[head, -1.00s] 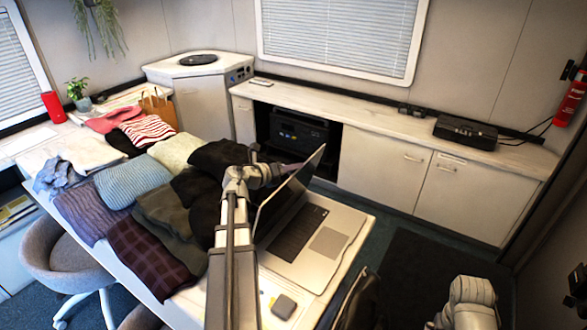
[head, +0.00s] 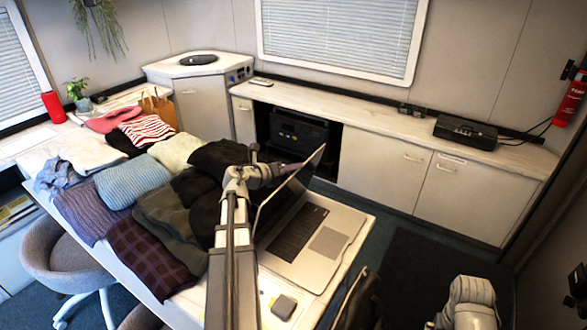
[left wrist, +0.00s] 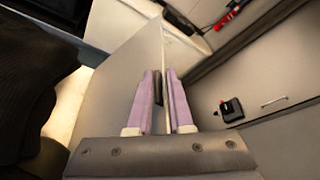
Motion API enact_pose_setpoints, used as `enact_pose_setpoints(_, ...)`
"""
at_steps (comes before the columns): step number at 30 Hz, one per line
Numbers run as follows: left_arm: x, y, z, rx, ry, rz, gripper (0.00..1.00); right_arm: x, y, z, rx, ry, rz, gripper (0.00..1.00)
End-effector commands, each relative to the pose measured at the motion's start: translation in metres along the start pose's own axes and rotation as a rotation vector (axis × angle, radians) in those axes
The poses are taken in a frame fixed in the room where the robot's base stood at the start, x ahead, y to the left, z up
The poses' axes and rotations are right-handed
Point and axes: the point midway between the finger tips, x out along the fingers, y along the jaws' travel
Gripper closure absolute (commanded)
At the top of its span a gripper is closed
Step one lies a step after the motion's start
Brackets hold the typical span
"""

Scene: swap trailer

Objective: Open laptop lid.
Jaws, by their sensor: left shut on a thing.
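The laptop (head: 297,243) stands on the near right end of the table, its keyboard and touchpad in plain sight. Its lid (head: 298,186) is raised and stands steeply above the base. My left gripper (head: 286,170) is at the upper part of the lid, on its back side. In the left wrist view the two pale purple fingers (left wrist: 160,100) are shut on the edge of the lid (left wrist: 120,72), which runs between them. My left arm hides part of the lid's left side. My right arm shows at the lower right, but its gripper cannot be seen.
Several folded clothes (head: 150,240) cover the table to the left of the laptop, close to my left arm. A small grey item (head: 283,306) lies in front of the laptop. A grey chair (head: 65,262) stands at the left. A long cabinet (head: 385,170) runs behind.

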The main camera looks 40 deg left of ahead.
Motion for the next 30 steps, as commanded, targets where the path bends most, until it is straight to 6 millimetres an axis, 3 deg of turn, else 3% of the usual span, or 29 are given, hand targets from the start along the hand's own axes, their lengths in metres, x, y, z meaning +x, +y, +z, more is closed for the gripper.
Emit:
enact_pose_setpoints(5, -0.001, 0.004, 0.0, 0.0, 0.004, 0.005, 1.0, 0.001, 0.0, 0.0, 0.0, 0.0, 0.0, 0.0)
enact_pose_setpoints(8, -0.003, 0.015, 0.01, -0.04, 0.003, -0.009, 1.0, 0.002, 0.0, 0.0, 0.0, 0.0, 0.0, 0.0)
enact_pose_setpoints(15, -0.018, 0.071, 0.051, -0.372, 0.0, -0.145, 1.0, 0.029, -0.003, -0.002, 0.0, 0.0, 0.0, 0.0)
enact_pose_setpoints(21, -0.028, 0.104, 0.07, -0.523, 0.004, -0.209, 1.0, 0.046, -0.004, -0.003, 0.0, 0.0, 0.0, 0.0)
enact_pose_setpoints(30, -0.033, 0.11, 0.076, -0.574, 0.005, -0.231, 1.0, 0.049, -0.005, -0.003, 0.0, 0.0, 0.0, 0.0)
